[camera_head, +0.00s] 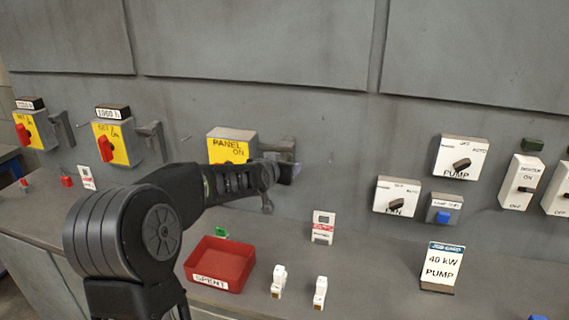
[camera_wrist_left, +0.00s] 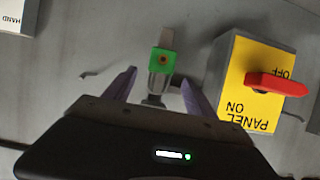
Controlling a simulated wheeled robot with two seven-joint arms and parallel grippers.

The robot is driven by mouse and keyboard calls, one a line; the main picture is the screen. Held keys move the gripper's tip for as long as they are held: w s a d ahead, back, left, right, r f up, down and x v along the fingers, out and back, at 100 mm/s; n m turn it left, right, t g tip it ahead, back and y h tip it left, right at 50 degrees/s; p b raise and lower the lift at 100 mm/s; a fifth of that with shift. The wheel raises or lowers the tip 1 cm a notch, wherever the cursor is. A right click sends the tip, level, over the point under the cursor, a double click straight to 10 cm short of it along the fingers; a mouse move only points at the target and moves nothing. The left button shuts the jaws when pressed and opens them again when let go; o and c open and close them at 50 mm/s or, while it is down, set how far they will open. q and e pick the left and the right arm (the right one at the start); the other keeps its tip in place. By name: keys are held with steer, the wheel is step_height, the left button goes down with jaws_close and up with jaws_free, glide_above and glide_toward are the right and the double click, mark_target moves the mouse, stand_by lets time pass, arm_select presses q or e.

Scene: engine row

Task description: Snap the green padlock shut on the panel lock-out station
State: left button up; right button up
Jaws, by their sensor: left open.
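A green padlock (camera_wrist_left: 161,62) with a brass-coloured keyhole shows in the left wrist view, in front of the grey metal of the lock-out station (camera_wrist_left: 158,83). Whether its shackle is seated cannot be told. My left gripper (camera_wrist_left: 159,79) is open, one purple finger on each side of the padlock, with gaps visible. In the head view my left gripper (camera_head: 293,168) is at the station, right of the yellow PANEL switch box (camera_head: 228,148), and it hides the padlock. The box also shows in the left wrist view (camera_wrist_left: 243,85), upside down, with a red handle (camera_wrist_left: 277,84).
A red SPENT tray (camera_head: 222,262), a small green object (camera_head: 221,232), a white device (camera_head: 323,228) and two small white parts (camera_head: 279,281) are on the bench under my arm. A job card (camera_head: 441,267) stands to the right. Other wall switches flank the panel.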

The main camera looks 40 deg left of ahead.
arm_select(q)
steer(key=p+v, duration=0.2)
steer(key=v, duration=0.2)
stand_by(0.6)
